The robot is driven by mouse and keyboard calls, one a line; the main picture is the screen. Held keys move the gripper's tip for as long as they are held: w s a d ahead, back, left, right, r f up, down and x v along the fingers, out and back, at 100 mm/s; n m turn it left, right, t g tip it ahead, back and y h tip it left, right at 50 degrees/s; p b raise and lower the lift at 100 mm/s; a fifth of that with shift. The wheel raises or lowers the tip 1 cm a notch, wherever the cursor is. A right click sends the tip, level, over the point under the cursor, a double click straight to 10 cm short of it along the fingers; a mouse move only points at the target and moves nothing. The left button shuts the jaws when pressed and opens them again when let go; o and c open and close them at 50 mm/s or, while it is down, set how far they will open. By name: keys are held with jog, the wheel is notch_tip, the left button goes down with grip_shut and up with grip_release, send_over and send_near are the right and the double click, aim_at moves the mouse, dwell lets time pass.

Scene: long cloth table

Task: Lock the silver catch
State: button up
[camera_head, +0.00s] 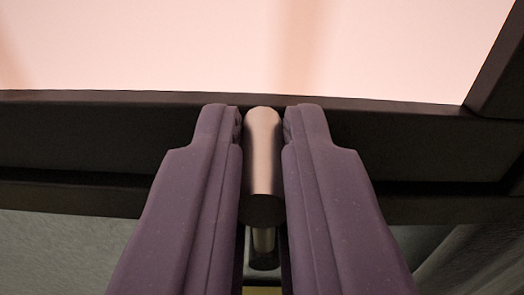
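The silver catch (263,160) is a smooth metal cylinder in the middle of the camera_head view, in front of a dark frame rail. A thinner metal stem (264,243) shows below its dark lower end. My gripper (263,122) has its two purple-grey fingers on either side of the catch, one left and one right. The gaps between fingers and catch are very narrow, and I cannot tell whether the fingers touch it. The stem's lower end is partly hidden between the fingers.
The dark frame rail (90,135) runs across the view behind the fingers, with an upright frame bar (502,65) at the right. A bright pinkish pane (400,45) fills the area above the rail. A grey-green surface (60,250) lies below.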

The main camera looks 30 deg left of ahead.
grip_shut()
jog(key=m, duration=0.1)
jog(key=d+m, duration=0.1)
jog(key=m, duration=0.1)
jog(key=shift+w+d, duration=0.15)
jog(key=shift+w, duration=0.25)
jog(key=o, duration=0.6)
grip_release()
jog(key=shift+s, duration=0.1)
jog(key=b+v, duration=0.2)
jog(key=v, duration=0.5)
jog(key=shift+s+d, duration=0.2)
jog(key=shift+s, duration=0.05)
jog(key=shift+f+b, duration=0.1)
jog(key=shift+b, duration=0.25)
